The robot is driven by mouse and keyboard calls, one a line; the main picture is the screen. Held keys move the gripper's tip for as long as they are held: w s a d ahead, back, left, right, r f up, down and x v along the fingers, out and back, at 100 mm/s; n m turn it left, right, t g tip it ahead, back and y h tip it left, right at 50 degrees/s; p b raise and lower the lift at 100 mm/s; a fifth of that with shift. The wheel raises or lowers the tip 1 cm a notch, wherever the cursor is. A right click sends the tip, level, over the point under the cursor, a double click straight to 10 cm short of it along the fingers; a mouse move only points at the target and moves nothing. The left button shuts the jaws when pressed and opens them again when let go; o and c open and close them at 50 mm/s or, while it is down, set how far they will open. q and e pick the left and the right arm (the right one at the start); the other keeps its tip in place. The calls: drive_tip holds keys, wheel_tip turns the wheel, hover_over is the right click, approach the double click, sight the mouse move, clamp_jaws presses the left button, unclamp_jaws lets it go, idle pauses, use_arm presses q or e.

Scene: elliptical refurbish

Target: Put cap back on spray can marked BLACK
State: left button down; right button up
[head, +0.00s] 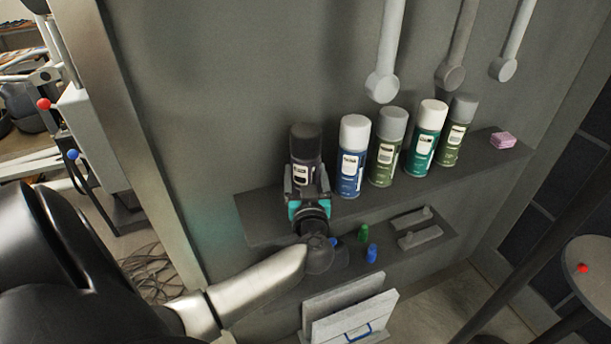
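The dark spray can (304,170) stands at the left end of the row on the upper shelf. A dark cap (306,136) shows on its top; whether it is fully seated cannot be told. The can's label is too small to read. My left gripper (307,186) is at the lower part of this can, with a finger on each side of it. Whether the fingers press on the can cannot be told. The gripper hides the can's base. My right gripper is not in view.
Several other capped cans, the nearest a blue one (352,172), stand to the right on the upper shelf (480,160). A pink block (503,140) lies at its right end. The lower shelf (405,262) holds small blue and green pieces. Grey round-ended bars (382,86) hang above.

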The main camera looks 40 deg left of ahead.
use_arm(q)
drive_tip(key=shift+r, duration=0.15)
unclamp_jaws()
drive_tip(key=shift+f, duration=0.25)
drive_tip(key=shift+r, duration=0.15)
drive_tip(key=v, duration=1.2)
drive_tip(key=shift+p, duration=0.3)
